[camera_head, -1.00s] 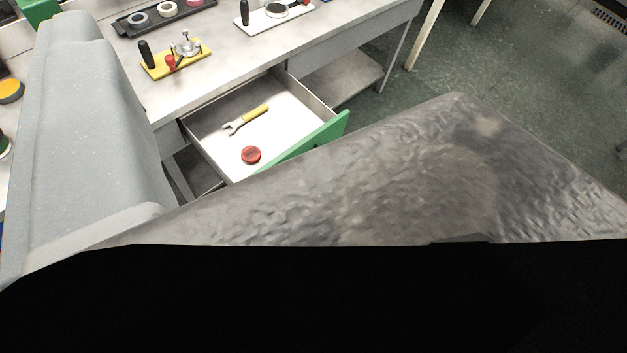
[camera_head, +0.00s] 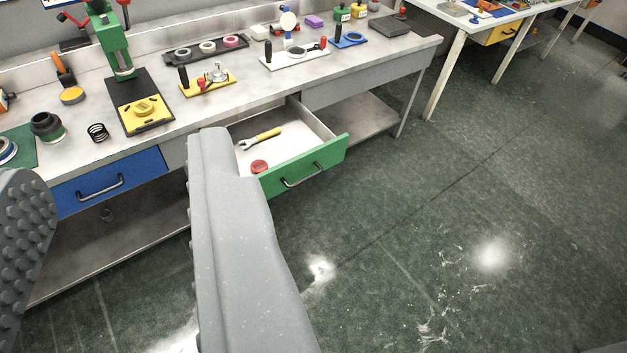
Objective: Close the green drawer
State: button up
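The green drawer (camera_head: 325,160) stands pulled out from under the grey workbench, right of the picture's middle. Its green front carries a dark bar handle (camera_head: 303,175). Inside lie a wrench with a yellow handle (camera_head: 262,136) and a red round piece (camera_head: 259,167). My gripper (camera_head: 112,155) is open and empty, its two grey fingers wide apart. The studded left finger is at the left edge of the picture. The right finger covers the left end of the drawer and its front; I cannot tell whether it touches.
A shut blue drawer (camera_head: 110,182) is left of the green one. The benchtop (camera_head: 340,72) holds a green press (camera_head: 112,45), a yellow fixture plate (camera_head: 208,86) and a white fixture plate (camera_head: 294,58). The green floor (camera_head: 420,230) before and right of the drawer is clear.

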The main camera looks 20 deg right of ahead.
aim_at(304, 148)
jog(key=z, duration=0.45)
jog(key=i, duration=1)
jog(key=z, duration=0.45)
jog(key=k, duration=0.8)
jog(key=u, duration=0.25)
jog(key=i, duration=1.05)
